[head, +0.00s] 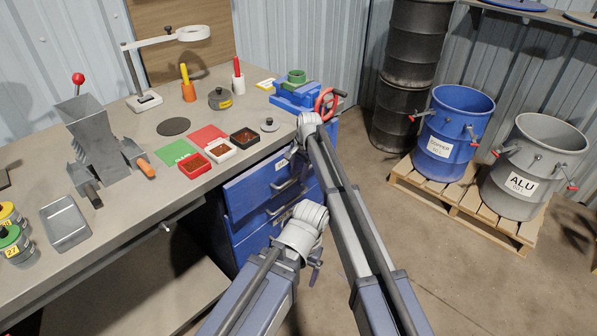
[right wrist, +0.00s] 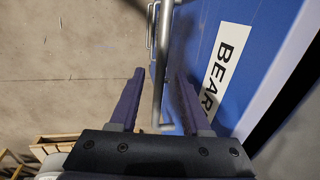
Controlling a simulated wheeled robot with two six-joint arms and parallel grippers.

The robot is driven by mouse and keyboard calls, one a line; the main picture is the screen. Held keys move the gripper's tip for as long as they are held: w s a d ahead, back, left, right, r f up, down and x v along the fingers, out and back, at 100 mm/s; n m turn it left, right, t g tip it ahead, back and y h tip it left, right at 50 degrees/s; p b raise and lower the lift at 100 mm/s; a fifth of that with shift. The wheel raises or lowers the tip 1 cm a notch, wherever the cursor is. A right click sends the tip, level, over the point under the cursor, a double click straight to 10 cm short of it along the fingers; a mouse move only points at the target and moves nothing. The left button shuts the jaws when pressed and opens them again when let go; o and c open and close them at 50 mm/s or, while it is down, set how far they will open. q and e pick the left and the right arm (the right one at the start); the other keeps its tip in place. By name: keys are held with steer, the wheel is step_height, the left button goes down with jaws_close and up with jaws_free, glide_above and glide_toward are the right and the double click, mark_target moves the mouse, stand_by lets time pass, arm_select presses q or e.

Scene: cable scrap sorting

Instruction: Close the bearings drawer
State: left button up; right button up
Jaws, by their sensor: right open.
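The bearings drawer (head: 248,184) is a blue front at the top of the cabinet under the bench. Its white label, reading "BEAR", shows in the right wrist view (right wrist: 226,62). How far the drawer stands out is hard to tell. My right gripper (head: 294,150) is at the drawer front, partly hidden by its own arm. In the right wrist view my right gripper (right wrist: 160,105) is open, with a metal handle bar (right wrist: 161,60) between its fingers; contact is not clear. My left gripper (head: 316,266) is low in front of the cabinet, its fingers mostly hidden.
More blue drawers (head: 262,219) lie below. Blue and grey drums stand on a pallet (head: 465,203) at right. Open floor lies before it.

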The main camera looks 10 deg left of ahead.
arm_select(q)
steer(key=shift+r, duration=0.1)
arm_select(e)
steer(key=shift+r, duration=0.1)
arm_select(q)
step_height(320, 180, up, 8)
steer(key=p, duration=0.7)
steer(key=shift+f+p, duration=0.25)
steer(key=shift+p, duration=0.1)
arm_select(e)
step_height(320, 180, up, 8)
steer(key=d, duration=0.1)
steer(key=shift+s+f, duration=0.25)
steer(key=shift+s, duration=0.2)
arm_select(q)
steer(key=shift+c, duration=0.3)
arm_select(e)
steer(key=shift+d, duration=0.1)
